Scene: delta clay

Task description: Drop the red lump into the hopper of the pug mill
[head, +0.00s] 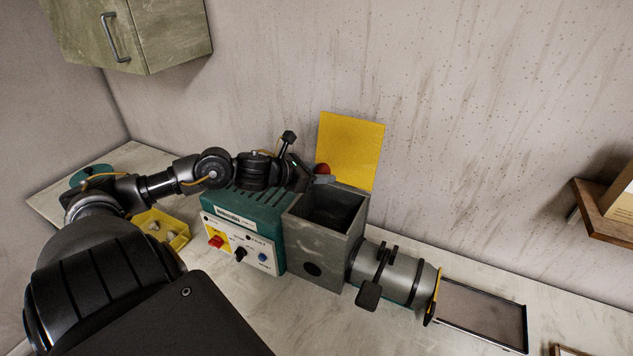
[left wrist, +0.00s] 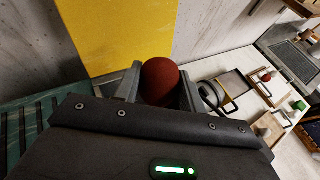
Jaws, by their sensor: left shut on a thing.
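The red lump (head: 322,169) is a round dark red ball. My left gripper (head: 318,178) is shut on it, and it shows between the two fingers in the left wrist view (left wrist: 160,80). The gripper holds it above the back left edge of the grey square hopper (head: 326,244) of the pug mill. The hopper's top is open and its inside looks dark and empty. The yellow lid (head: 350,150) stands upright behind the opening. The green motor housing (head: 243,231) with its control panel is left of the hopper. My right gripper is not in view.
A yellow bin (head: 172,229) with pale lumps stands left of the mill. The grey barrel (head: 395,275) and a dark tray (head: 484,313) extend to the right. A wall cabinet (head: 130,35) hangs upper left and a wooden shelf (head: 606,213) is at right.

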